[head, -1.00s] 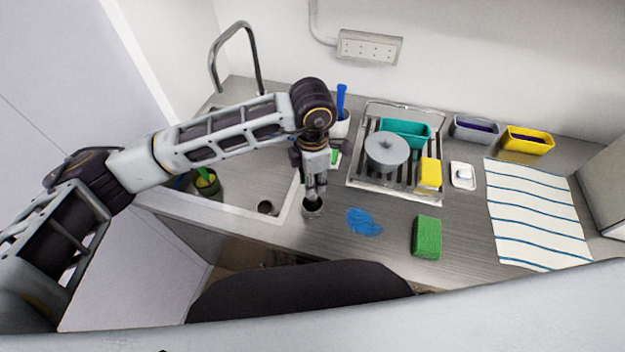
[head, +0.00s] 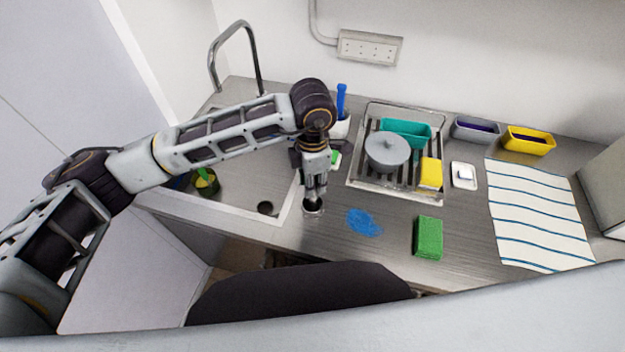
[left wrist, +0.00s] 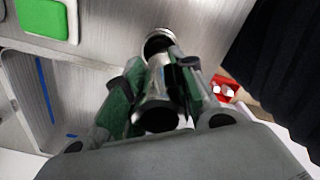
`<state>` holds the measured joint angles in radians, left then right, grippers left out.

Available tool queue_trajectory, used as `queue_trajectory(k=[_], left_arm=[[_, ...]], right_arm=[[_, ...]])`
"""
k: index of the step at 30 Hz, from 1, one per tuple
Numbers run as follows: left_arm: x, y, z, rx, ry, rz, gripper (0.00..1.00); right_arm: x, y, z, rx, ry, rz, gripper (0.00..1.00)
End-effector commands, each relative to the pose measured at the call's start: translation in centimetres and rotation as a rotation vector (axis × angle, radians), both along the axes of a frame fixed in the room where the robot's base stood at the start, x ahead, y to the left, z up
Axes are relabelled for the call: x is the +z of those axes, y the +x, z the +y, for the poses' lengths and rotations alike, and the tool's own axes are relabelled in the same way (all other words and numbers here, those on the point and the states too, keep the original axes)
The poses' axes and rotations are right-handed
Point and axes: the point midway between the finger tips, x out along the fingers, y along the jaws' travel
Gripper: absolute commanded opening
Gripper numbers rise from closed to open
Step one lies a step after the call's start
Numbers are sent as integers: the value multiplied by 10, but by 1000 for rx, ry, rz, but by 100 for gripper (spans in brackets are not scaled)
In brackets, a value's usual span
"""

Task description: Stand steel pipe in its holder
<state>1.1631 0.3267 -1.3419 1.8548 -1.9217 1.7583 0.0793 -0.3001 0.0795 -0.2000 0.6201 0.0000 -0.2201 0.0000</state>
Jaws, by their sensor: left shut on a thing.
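My left gripper (head: 315,190) points down at the counter just right of the sink. In the left wrist view its green-padded fingers (left wrist: 150,95) are shut on the steel pipe (left wrist: 157,80), a short shiny tube with a dark near end. The pipe's far end meets a round metal holder (left wrist: 158,42). The holder (head: 313,209) shows in the head view as a small ring directly under the fingertips. The pipe looks roughly in line with the holder; how deep its end sits is hidden. My right gripper is not in view.
A blue patch (head: 362,222) and a green sponge (head: 428,238) lie to the right. Behind are a dish rack (head: 355,180) with a grey pot (head: 388,152), and a white cup (head: 341,126). The sink (head: 250,190) is on the left; the counter's front edge is near.

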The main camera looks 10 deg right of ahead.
Motion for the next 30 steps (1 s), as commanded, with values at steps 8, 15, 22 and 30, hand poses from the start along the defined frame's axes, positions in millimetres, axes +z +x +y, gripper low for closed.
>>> queue_trajectory(k=[8,15,22,30], left_arm=[[-3,0,0,0,-1,-1,7],[-6,0,0,0,0,-1,7],[-8,0,0,0,-1,-1,34],[-8,0,0,0,0,0,35]], right_arm=[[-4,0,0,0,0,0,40],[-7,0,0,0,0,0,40],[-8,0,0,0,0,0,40],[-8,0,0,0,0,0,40]])
